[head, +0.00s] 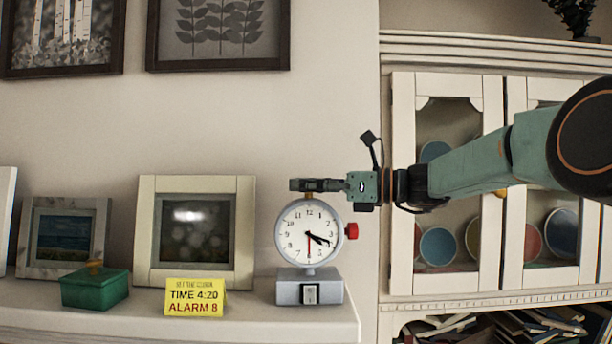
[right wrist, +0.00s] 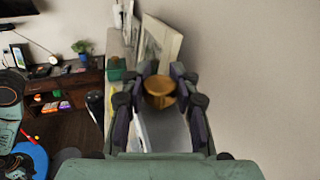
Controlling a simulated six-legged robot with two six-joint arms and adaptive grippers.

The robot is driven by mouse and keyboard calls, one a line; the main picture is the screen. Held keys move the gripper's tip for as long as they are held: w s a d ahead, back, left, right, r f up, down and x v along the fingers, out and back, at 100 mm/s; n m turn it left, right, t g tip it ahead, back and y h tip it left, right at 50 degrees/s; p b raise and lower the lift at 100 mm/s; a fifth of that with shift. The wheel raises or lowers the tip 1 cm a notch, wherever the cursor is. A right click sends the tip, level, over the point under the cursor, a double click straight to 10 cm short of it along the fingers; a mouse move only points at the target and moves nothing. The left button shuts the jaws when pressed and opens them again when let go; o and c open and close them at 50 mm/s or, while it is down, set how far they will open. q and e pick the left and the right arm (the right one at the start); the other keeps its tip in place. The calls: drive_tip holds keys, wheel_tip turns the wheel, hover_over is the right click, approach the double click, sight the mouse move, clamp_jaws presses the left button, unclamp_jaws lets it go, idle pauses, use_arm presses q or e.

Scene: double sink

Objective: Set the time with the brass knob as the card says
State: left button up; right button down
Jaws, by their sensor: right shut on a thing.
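The white clock (head: 295,230) stands on a grey base at the right end of the shelf. Its two black hands both point right and slightly down, close together near the 4. A thin red hand points straight down near the 6. A red knob (head: 351,231) sticks out of its right side. The brass knob (right wrist: 160,86) is on top of the clock. My right gripper (head: 309,185) is shut on it from the right, with fingers on both sides in the right wrist view. The yellow card (head: 195,297) reads "TIME 4:20" and "ALARM 8". My left gripper is not in view.
A green lidded box (head: 94,288) and picture frames (head: 146,232) stand on the shelf left of the clock. The base has a small switch (head: 310,293) on its front. A white cabinet (head: 402,250) with dishes stands on the right.

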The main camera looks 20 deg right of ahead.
drive_tip(key=shift+r, duration=0.3)
drive_tip(key=c, duration=1.4)
unclamp_jaws()
drive_tip(key=o, duration=0.4)
drive_tip(key=shift+s, duration=0.2)
drive_tip(key=shift+f, duration=0.15)
drive_tip(key=shift+w, duration=0.15)
drive_tip(key=shift+d, duration=0.15)
drive_tip(key=v, duration=1.1)
drive_tip(key=shift+s+d, duration=0.25)
